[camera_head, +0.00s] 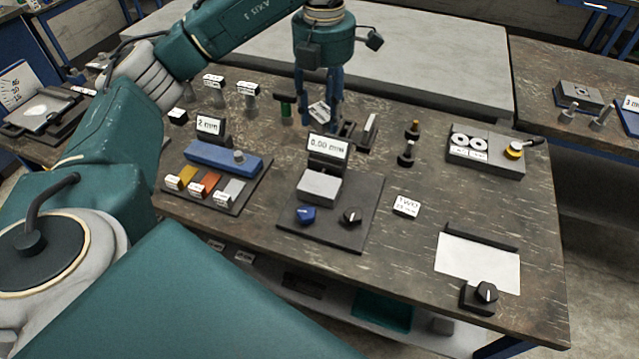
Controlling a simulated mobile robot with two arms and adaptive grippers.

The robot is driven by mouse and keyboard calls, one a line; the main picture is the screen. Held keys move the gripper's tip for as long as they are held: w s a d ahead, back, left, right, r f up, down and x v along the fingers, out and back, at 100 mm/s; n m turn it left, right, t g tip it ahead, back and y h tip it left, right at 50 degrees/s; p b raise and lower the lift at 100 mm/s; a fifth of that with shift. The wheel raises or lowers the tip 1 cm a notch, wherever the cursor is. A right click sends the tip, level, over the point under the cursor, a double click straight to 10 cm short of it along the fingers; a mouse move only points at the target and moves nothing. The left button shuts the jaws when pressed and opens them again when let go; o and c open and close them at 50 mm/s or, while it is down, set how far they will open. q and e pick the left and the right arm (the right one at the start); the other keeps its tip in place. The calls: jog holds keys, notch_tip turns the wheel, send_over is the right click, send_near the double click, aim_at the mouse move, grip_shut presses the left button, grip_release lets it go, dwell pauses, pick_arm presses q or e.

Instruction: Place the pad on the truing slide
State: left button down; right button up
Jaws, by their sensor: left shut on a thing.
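My left gripper (318,118) points down over the back middle of the bench, its blue fingers shut on a small pale labelled piece (319,110). This piece may be the pad; its label is too small to read. I cannot tell which fixture is the truing slide. One candidate is a blue bar with a grey knob (215,156) on a dark tray at the left. Another is a pale grey block (319,186) on a dark base in the middle, below and in front of my gripper. My right gripper is not in view.
A display reading 0.00 mm (328,148) stands behind the grey block. Yellow, orange and grey blocks sit before the blue bar. A tray with two white discs (486,160) is at the right. A white sheet (478,262) lies front right. The bench's right middle has free room.

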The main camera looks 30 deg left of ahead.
pick_arm(q)
jog(key=shift+w+a+r+n, duration=0.15)
jog(key=shift+a+n, duration=0.1)
jog(key=shift+n, duration=0.35)
jog(key=shift+a+n, duration=0.1)
jog(key=shift+n, duration=0.2)
notch_tip(320, 180, down, 5)
jog(key=p, duration=0.2)
send_over(321, 184)
notch_tip(321, 184, down, 11)
jog(key=shift+r, duration=0.2)
notch_tip(321, 184, down, 3)
jog(key=shift+f, duration=0.7)
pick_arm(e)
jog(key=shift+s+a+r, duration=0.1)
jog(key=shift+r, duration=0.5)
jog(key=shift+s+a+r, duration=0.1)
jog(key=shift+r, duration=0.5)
